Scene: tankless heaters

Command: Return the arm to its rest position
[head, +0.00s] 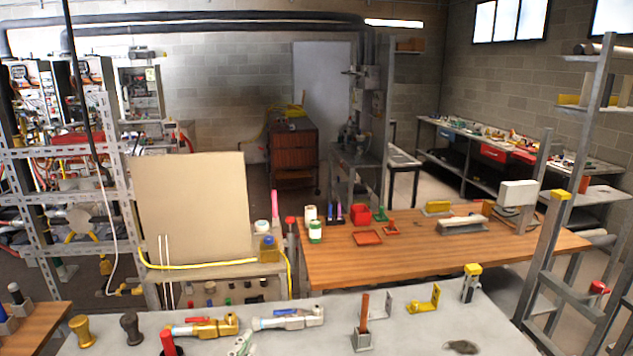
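Neither of my arms nor grippers can be made out in the head view. A grey worktop (420,325) fills the bottom of the picture. On it lie a brass valve fitting (208,326) and a silver valve fitting (290,319), both on their sides. A grey bracket (362,340) with a brown upright bar stands right of them, and a yellow angled bracket (424,300) stands farther right.
A wooden table (420,262) with red trays and jars stands behind the worktop. Metal racks flank it at left (65,182) and right (550,240). A tan board (194,207) stands upright at centre left.

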